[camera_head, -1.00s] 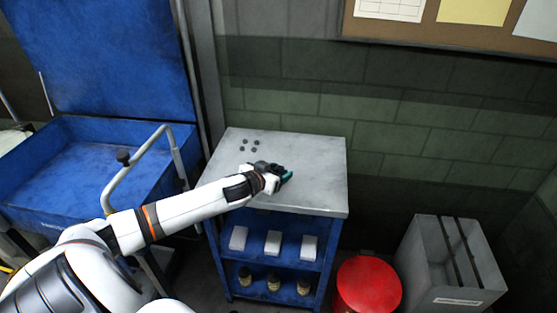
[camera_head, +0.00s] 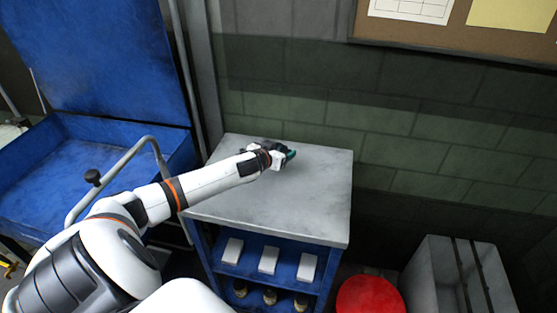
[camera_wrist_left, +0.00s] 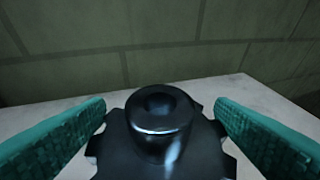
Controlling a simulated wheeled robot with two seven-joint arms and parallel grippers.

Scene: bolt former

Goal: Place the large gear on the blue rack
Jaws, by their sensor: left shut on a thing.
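The large gear (camera_wrist_left: 158,140) is dark and shiny, with a raised round hub and teeth around its edge. It shows in the left wrist view between the two teal fingers of my left gripper (camera_wrist_left: 160,135), which is shut on it. In the head view my left gripper (camera_head: 288,156) is over the back part of the grey top (camera_head: 270,205) of the blue rack (camera_head: 203,245). The gear is hardly visible there. I cannot tell whether it touches the top. My right gripper is not in view.
White boxes (camera_head: 268,260) and several small bottles (camera_head: 270,296) are on the rack's shelves. A red drum (camera_head: 370,296) and a grey bin (camera_head: 450,275) stand at right. A blue tub (camera_head: 70,165) with a bent pipe (camera_head: 115,160) is at left. The rack top's front right is clear.

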